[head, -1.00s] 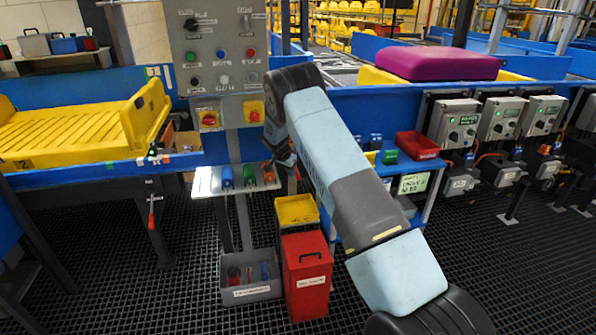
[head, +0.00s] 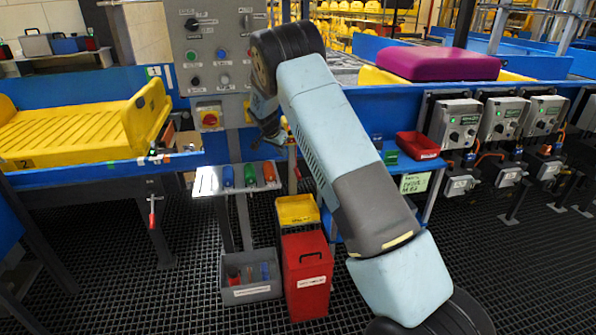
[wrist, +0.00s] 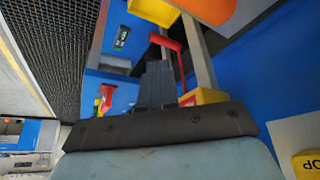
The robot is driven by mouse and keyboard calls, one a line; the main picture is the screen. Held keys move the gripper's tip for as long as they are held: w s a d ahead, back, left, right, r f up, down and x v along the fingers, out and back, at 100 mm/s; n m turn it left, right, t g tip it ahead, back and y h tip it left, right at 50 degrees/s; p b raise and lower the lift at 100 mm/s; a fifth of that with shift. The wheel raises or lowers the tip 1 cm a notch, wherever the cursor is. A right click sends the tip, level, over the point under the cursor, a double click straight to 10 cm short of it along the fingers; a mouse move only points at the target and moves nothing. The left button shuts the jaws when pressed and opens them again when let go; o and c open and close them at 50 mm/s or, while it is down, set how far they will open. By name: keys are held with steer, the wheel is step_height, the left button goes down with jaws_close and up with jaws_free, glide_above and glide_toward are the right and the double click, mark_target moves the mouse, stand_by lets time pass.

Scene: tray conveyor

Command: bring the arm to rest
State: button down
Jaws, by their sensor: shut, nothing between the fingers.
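My arm (head: 340,140) reaches up from the lower right, and its end is in front of the grey control panel (head: 205,48). My gripper (head: 274,138) is small and dark in the head view, below the wrist and above the small shelf. In the wrist view my gripper (wrist: 158,70) has its dark fingers together, with nothing held between them. The arm hides part of the panel's right side, including most of the right-hand yellow switch.
The shelf (head: 206,182) below holds blue, green and red items. A grey bin (head: 250,292) and a red box (head: 306,280) stand on the grating. A yellow tray (head: 70,130) lies at left. A purple item (head: 438,64) and a red bin (head: 418,146) are at right.

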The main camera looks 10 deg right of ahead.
stand_by(0.3)
steer(key=s+d+r+n+y, duration=0.15)
steer(key=s+d+r, duration=0.25)
steer(key=s+r, duration=0.85)
steer(key=s+d+r+n+y, duration=0.1)
steer(key=s+d+r+n, duration=0.15)
steer(key=s+r, duration=1.05)
steer(key=s+r+n+t+y, duration=0.1)
steer(key=s+n, duration=0.5)
steer(key=s, duration=2.6)
steer(key=shift+d+r+t, duration=0.4)
steer(key=shift+r+t, duration=0.2)
steer(key=shift+r, duration=0.35)
steer(key=shift+y, duration=0.25)
